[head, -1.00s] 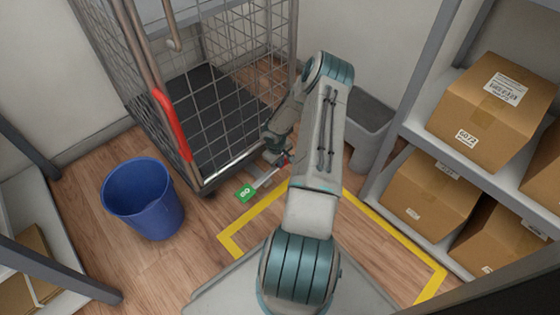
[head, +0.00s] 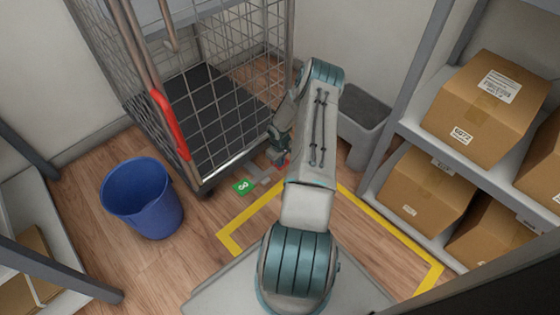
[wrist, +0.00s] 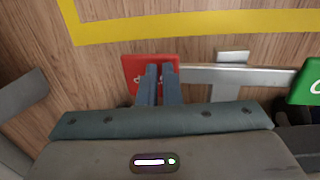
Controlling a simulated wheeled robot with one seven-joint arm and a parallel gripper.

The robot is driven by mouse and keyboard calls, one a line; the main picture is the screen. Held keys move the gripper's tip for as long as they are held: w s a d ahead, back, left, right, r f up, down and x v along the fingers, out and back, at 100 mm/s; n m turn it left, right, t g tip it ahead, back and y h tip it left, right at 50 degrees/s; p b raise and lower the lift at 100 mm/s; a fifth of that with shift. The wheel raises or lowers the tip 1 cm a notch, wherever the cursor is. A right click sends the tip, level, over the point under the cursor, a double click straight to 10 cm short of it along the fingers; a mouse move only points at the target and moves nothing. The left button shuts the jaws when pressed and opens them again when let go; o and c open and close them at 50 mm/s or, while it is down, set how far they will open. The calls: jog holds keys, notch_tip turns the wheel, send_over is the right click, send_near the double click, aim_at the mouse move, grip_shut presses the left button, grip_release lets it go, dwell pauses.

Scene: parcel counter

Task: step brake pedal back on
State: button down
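The red pedal (wrist: 133,72) lies under my fingertips in the wrist view; its lettering is partly hidden. Only a sliver of it shows in the head view (head: 285,163). A grey metal bar (wrist: 265,75) links it to the green pedal (wrist: 306,84) at the right edge. In the head view the green pedal (head: 243,187) is near the front corner of the wire cage trolley (head: 215,115). My gripper (wrist: 160,68) looks shut and empty, its two fingers side by side over the red pedal. I cannot tell whether the tips touch it.
A blue bin (head: 143,200) stands left of the trolley. Shelves with cardboard boxes (head: 490,105) are at right. Yellow floor tape (head: 235,230) marks an area by my base, with free floor between it and the blue bin.

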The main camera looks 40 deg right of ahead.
jog(key=shift+f, duration=0.1)
notch_tip(320, 180, up, 14)
jog(key=d+p, duration=0.2)
jog(key=p, duration=0.4)
jog(key=shift+w+d, duration=0.1)
dwell(0.4)
jog(key=a+r+h+p, duration=0.1)
jog(key=a+r+p, duration=0.4)
jog(key=r, duration=1)
jog(key=a+r+p, duration=0.5)
jog(key=r+p, duration=0.1)
jog(key=r, duration=0.9)
jog(key=a+r+h+p, duration=0.1)
jog(key=a+r+p, duration=0.4)
jog(key=r, duration=1)
jog(key=s+a+r+t+p, duration=0.1)
jog(key=s+a+r+p, duration=0.4)
jog(key=r, duration=0.4)
jog(key=s+a+r+t+y+p, duration=0.1)
jog(key=s+a+r+p, duration=0.4)
jog(key=r, duration=0.5)
jog(key=s+a+r+m+y+p, duration=0.1)
jog(key=s+a+r+p, duration=0.4)
jog(key=s+a+r, duration=0.3)
jog(key=shift+s+a+r+t, duration=0.3)
jog(key=shift+r+t, duration=0.1)
jog(key=shift+r, duration=0.25)
